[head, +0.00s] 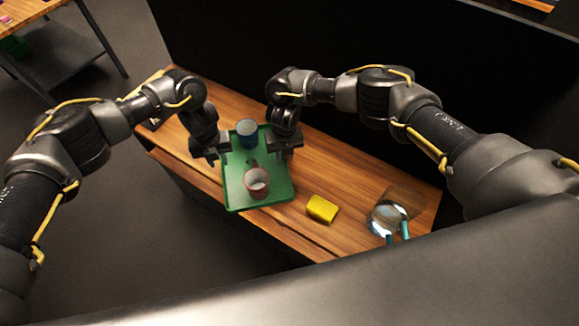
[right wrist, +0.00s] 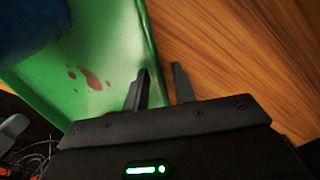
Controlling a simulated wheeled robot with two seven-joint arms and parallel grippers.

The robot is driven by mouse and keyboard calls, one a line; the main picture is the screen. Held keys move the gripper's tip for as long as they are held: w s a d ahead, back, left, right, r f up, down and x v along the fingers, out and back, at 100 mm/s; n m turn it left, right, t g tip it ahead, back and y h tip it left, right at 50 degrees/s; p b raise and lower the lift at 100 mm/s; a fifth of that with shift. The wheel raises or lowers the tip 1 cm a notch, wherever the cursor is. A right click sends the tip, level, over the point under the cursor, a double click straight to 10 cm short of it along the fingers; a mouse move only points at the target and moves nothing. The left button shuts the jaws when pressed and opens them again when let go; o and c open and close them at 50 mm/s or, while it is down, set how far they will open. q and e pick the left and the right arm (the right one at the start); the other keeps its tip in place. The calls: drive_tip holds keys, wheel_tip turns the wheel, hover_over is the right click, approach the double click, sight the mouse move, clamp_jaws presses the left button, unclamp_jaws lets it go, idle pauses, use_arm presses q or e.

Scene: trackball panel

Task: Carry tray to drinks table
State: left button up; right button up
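The green tray (head: 232,198) lies on the wooden counter with a blue cup (head: 246,127) towards its back and a reddish cup (head: 257,184) towards its front. Dark red spots mark the tray floor in the right wrist view (right wrist: 122,50). My left gripper (head: 209,156) is at the tray's left edge; its fingers are too small and dark to read. My right gripper (head: 285,147) is at the tray's right edge. In the right wrist view its fingers (right wrist: 160,88) stand apart, one over the tray and one outside, with the rim between them and a gap showing.
On the wooden counter (head: 345,180), a yellow sponge (head: 321,208) lies right of the tray. Further right are glassy round items with teal handles (head: 404,229). A dark wall (head: 330,40) stands behind. Another wooden table (head: 30,12) is at upper left, with open grey floor (head: 95,190) before it.

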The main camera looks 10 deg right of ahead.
use_arm(q)
wheel_tip(320, 180, up, 8)
drive_tip(key=shift+f, duration=0.15)
use_arm(e)
wheel_tip(320, 180, up, 12)
idle(0.6)
idle(0.4)
